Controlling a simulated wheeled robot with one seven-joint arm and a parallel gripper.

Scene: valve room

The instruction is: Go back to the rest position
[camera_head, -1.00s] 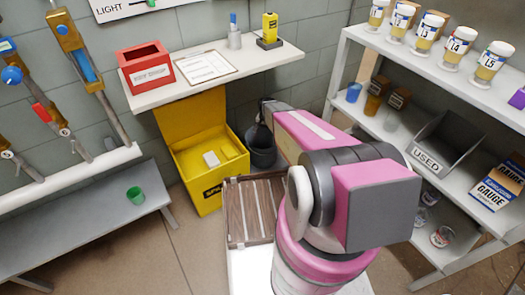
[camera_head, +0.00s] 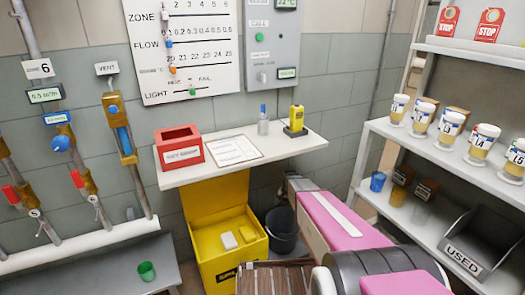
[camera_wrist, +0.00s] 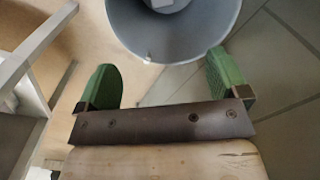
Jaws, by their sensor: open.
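My pink and grey arm reaches from the lower right of the head view toward the grey bucket (camera_head: 286,238) on the floor. My gripper (camera_wrist: 167,82) shows in the wrist view, with its two green fingers spread wide apart. Nothing is held between them. The grey bucket (camera_wrist: 170,35) shows beyond the fingers in the wrist view, with something pale inside it. In the head view my fingers are hidden.
A yellow bin (camera_head: 226,274) stands left of the bucket, below a white shelf (camera_head: 190,174) with a red box (camera_head: 180,150). White racks (camera_head: 440,157) with several cups stand on the right.

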